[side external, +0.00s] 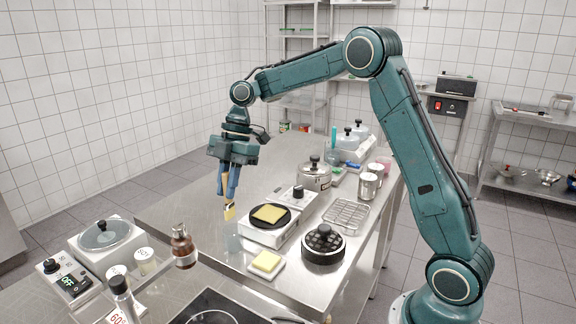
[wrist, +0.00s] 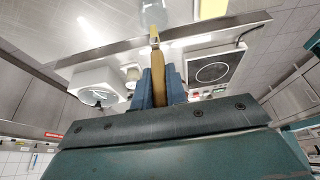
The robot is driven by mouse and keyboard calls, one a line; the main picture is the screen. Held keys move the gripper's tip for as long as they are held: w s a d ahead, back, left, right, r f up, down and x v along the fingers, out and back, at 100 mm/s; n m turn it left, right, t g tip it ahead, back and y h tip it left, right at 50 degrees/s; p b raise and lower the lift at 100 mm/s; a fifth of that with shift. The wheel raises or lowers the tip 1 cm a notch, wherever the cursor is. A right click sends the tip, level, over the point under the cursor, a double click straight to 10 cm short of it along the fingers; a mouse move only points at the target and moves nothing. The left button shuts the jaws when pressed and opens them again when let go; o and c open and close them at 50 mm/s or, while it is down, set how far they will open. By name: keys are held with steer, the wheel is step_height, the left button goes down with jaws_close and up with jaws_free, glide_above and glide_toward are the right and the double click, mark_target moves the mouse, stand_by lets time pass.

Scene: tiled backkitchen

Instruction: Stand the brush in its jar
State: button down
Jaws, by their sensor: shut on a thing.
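The brush (side external: 229,212) has a wooden handle and a pale yellowish lower end. My gripper (side external: 227,192) is shut on its handle and holds it roughly upright, lower end down. In the wrist view the brush (wrist: 155,48) runs out between the two blue fingers (wrist: 158,88). The jar (side external: 233,243) is a clear, faintly bluish glass standing on the steel table, just below the brush. Part of the jar (wrist: 152,14) also shows at the top of the wrist view, beyond the brush tip. I cannot tell whether the tip reaches the jar's rim.
Another yellow block (side external: 267,261) lies in front. A brown bottle (side external: 183,247) stands at the left. A pot (side external: 314,177), wire rack (side external: 346,214) and black round item (side external: 323,246) are further right.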

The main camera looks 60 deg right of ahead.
mark_target(230, 207)
steer(key=shift+f, duration=3.2)
steer(key=c, duration=1.3)
jaws_free()
steer(key=shift+c, duration=0.2)
steer(key=shift+d+r, duration=0.1)
steer(key=v, duration=1.3)
steer(key=shift+r, duration=0.2)
steer(key=shift+d, duration=0.1)
